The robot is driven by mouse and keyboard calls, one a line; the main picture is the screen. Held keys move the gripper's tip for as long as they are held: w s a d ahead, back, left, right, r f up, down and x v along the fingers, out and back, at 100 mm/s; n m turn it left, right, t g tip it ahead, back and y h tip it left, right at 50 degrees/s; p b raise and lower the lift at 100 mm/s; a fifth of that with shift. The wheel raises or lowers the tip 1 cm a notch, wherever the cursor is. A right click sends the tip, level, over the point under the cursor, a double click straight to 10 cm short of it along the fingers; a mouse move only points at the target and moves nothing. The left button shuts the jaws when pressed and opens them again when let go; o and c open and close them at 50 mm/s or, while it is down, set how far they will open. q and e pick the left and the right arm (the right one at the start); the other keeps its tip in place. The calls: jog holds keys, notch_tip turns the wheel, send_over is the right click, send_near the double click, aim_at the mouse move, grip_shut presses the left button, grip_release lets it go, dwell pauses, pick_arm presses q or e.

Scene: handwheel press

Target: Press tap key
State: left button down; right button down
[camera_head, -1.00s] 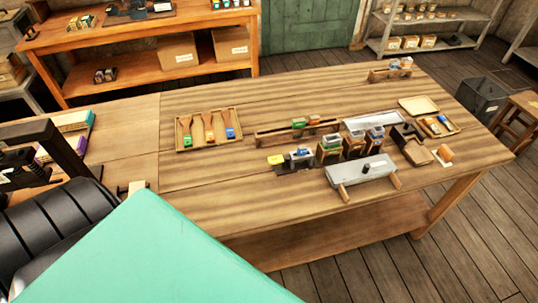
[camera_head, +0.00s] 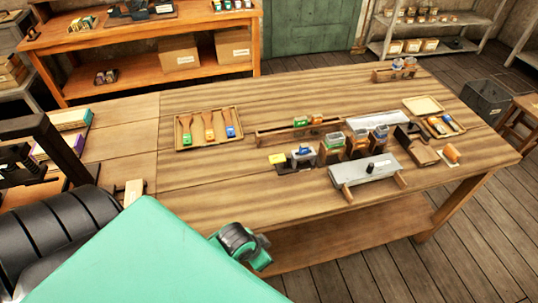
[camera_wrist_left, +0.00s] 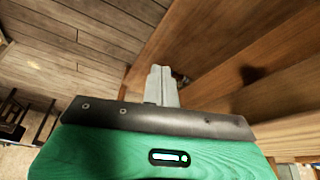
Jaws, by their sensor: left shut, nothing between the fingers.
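My left gripper (camera_wrist_left: 162,84) shows in the left wrist view as two grey fingers pressed together, with nothing between them. It points toward brown wooden boards, apart from the bench-top objects. In the head view its fingers are not visible. On the bench, a small device with a blue top (camera_head: 303,152) sits on a dark base beside a yellow block (camera_head: 278,158). A grey slab with a black knob (camera_head: 370,169) lies at the bench's front. I cannot tell which of these is the tap key. My right gripper is not seen.
The wooden bench (camera_head: 240,190) has clear room at its front left. A dark bin (camera_head: 487,101) and stool (camera_head: 525,108) are at the right.

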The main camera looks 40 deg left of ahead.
pick_arm(q)
notch_tip(320, 180, up, 10)
jog(key=d+f+m+h, duration=0.1)
jog(key=d+m, duration=0.1)
jog(key=w+a+r+m+h, duration=0.1)
jog(key=w+a, duration=0.1)
jog(key=w, duration=0.1)
jog(key=w+a+r+m+h, duration=0.1)
jog(key=w+a+r, duration=0.1)
jog(key=w+a, duration=0.1)
jog(key=w+a+r+m+h, duration=0.1)
jog(key=w+a+m, duration=0.1)
jog(key=w+a, duration=0.1)
jog(key=shift+w+a+r+b, duration=0.15)
jog(key=shift+w+r+b, duration=0.15)
jog(key=shift+w+r, duration=0.15)
jog(key=w+a+r+n+t, duration=0.2)
jog(key=w+a+r, duration=0.6)
jog(key=a, duration=0.5)
notch_tip(320, 180, up, 3)
jog(key=shift+w+f+t, duration=0.15)
jog(key=shift+t, duration=0.25)
jog(key=shift+d, duration=0.1)
